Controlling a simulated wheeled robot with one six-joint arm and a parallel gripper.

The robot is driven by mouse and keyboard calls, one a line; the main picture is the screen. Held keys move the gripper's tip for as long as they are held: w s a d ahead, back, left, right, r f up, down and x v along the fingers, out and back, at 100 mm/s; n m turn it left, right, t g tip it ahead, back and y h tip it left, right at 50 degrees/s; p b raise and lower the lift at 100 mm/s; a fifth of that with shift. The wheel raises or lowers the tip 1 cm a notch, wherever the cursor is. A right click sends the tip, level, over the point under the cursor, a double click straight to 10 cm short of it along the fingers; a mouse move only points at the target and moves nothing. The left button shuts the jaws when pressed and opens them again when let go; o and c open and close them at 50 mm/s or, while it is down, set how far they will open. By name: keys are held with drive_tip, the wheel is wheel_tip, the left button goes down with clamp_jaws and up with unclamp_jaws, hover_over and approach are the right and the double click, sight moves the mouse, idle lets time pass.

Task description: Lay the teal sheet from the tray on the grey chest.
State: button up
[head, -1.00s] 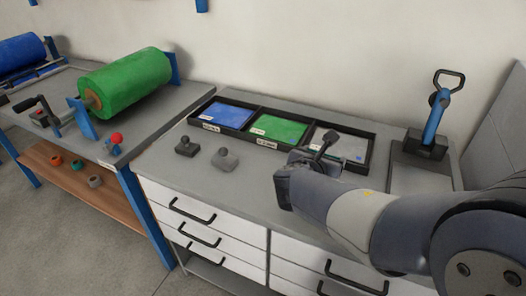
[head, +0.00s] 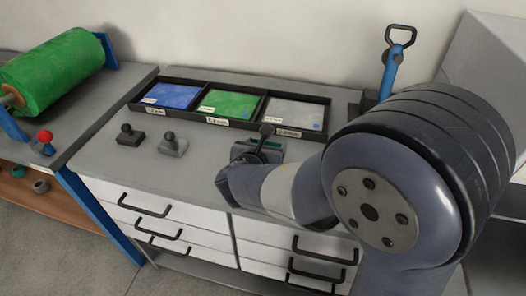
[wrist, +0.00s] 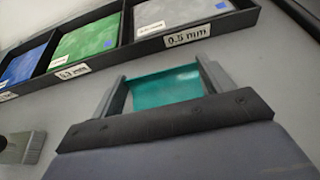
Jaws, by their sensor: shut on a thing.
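My gripper (head: 258,150) is shut on a teal sheet (head: 273,144). In the wrist view the teal sheet (wrist: 167,89) spans between the two fingers of my gripper (wrist: 165,80). In the head view my gripper hides part of it. The chest (head: 105,160) has a grey top and white drawer fronts. The sheet is over its top, in front of the tray's right compartment; I cannot tell whether it touches the top. The black tray (head: 237,124) stands at the back of the chest top, with blue, green and grey sheets in its three compartments.
Two small knobbed blocks, one dark (head: 130,135) and one grey (head: 173,145), stand on the chest top left of my gripper. A blue-handled tool (head: 389,75) stands at the back right. A bench with a green roll (head: 55,70) is at left. The chest top's front left is clear.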

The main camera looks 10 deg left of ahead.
drive_tip(key=shift+f, duration=0.7)
drive_tip(key=shift+f, duration=0.1)
drive_tip(key=shift+f+b, duration=0.15)
drive_tip(key=shift+b, duration=0.15)
drive_tip(key=o, duration=1)
drive_tip(key=shift+c, duration=0.2)
drive_tip(key=shift+r+p, duration=0.25)
drive_tip(key=shift+p, duration=0.05)
drive_tip(key=shift+s+a+r, duration=0.1)
drive_tip(key=shift+s+r, duration=0.1)
drive_tip(key=shift+s, duration=0.05)
drive_tip(key=p+v, duration=0.2)
drive_tip(key=v, duration=0.9)
drive_tip(key=shift+s+f, duration=0.1)
drive_tip(key=shift+s, duration=0.2)
